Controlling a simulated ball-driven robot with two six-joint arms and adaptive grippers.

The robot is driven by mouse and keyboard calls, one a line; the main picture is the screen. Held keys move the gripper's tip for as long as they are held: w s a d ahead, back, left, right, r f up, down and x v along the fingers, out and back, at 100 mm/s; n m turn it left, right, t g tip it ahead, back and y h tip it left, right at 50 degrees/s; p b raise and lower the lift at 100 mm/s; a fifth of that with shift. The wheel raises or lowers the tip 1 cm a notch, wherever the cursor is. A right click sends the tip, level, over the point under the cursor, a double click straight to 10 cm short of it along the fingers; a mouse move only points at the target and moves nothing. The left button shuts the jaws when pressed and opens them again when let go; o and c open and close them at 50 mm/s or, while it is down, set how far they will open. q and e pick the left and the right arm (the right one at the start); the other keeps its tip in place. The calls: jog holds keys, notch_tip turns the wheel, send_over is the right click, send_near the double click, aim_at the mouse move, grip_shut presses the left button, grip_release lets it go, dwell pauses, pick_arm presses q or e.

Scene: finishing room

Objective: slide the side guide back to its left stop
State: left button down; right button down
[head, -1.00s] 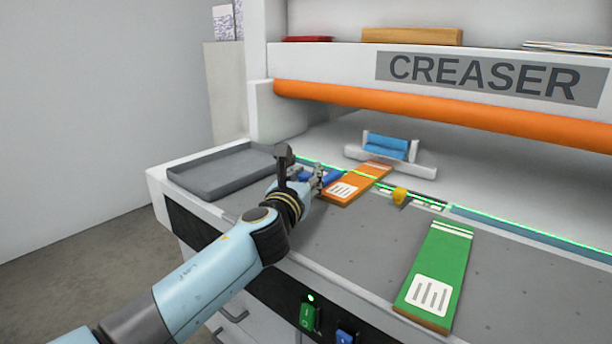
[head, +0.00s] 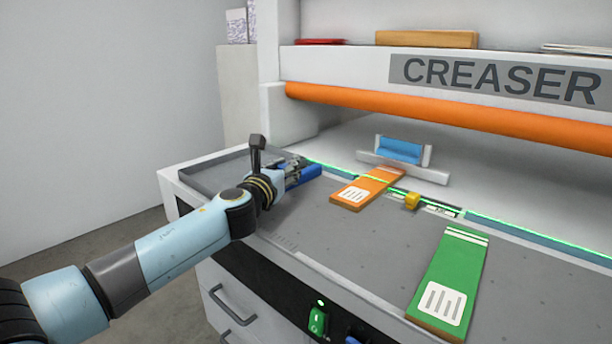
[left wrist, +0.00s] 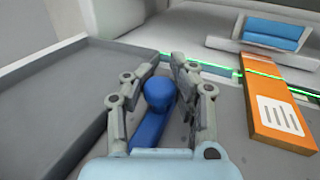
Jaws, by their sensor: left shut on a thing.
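The side guide is a blue bar with a round knob. It shows in the head view (head: 306,174) and in the left wrist view (left wrist: 150,128), lying on the grey bed just right of the grey tray. My left gripper (head: 292,165) is at the guide; in the left wrist view its two fingers (left wrist: 162,90) are on either side of the knob, shut on it. The fingers hide part of the guide in the head view. A clear gap separates the guide from the orange strip stack (head: 366,188) to its right. I cannot make out the left stop. My right gripper is not in view.
The grey tray (head: 190,186) is empty at the left end of the bed. The orange roller bar (head: 450,118) spans the back.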

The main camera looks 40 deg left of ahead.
pick_arm(q)
jog(key=shift+s+a+f, duration=0.15)
jog(key=shift+a+f, duration=0.1)
jog(key=c, duration=1.5)
grip_release()
jog(key=o, duration=0.4)
jog(key=shift+s+a+r, duration=0.15)
jog(key=shift+s, duration=0.15)
jog(key=shift+o, duration=0.4)
jog(key=shift+w, duration=0.1)
jog(key=v, duration=1.2)
jog(key=shift+r, duration=0.1)
